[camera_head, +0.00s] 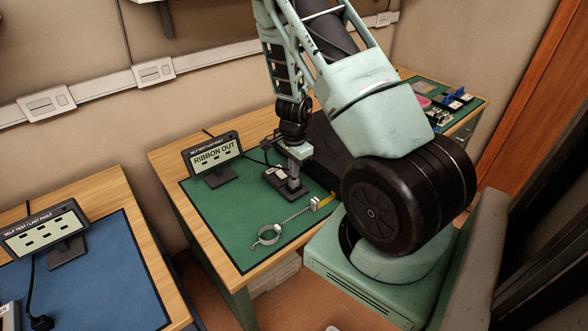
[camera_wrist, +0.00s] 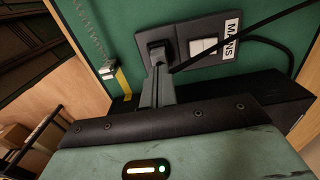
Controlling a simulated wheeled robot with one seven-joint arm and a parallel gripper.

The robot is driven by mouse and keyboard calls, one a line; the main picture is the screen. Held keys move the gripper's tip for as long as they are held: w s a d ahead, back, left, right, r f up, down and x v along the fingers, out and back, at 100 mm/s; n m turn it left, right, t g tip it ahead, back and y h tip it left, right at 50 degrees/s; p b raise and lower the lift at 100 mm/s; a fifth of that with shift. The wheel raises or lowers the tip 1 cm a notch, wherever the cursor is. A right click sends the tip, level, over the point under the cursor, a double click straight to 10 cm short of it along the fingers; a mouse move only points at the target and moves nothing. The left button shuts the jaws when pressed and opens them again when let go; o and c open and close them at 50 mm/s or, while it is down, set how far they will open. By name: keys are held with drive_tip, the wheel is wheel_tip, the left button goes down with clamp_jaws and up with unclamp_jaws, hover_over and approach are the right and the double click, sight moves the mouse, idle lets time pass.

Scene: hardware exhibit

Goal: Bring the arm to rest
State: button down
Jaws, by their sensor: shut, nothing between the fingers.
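My arm (camera_head: 375,105) reaches over a wooden bench with a green mat (camera_head: 225,225) and bends down to it. I cannot tell whether the tips touch the box.
A display reading RIBBON OUT (camera_head: 213,158) stands behind the gripper on the left. A black cable (camera_wrist: 245,30) crosses near the box. Another bench with a blue mat (camera_head: 100,280) is at left.

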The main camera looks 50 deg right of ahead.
wheel_tip(320, 180, up, 6)
drive_tip(key=p, duration=0.4)
drive_tip(key=shift+f, duration=0.2)
idle(0.5)
drive_tip(key=a+r+n+y+b, duration=0.1)
drive_tip(key=a+r+n, duration=0.3)
drive_tip(key=a, duration=0.6)
drive_tip(key=w+a+r+n+y+b, duration=0.1)
drive_tip(key=a+r+n, duration=0.3)
drive_tip(key=a, duration=0.5)
drive_tip(key=a+r+n+y+b, duration=0.1)
drive_tip(key=a+r+n, duration=0.3)
drive_tip(key=a, duration=0.6)
drive_tip(key=s+a+r+n+h+b, duration=0.1)
drive_tip(key=s+a+r+n, duration=0.2)
drive_tip(key=s+a+n, duration=0.3)
drive_tip(key=s+a+r+n+h+b, duration=0.1)
drive_tip(key=s+a+r+n, duration=0.2)
drive_tip(key=s+n, duration=0.7)
drive_tip(key=s+a, duration=0.2)
drive_tip(key=shift+a, duration=0.35)
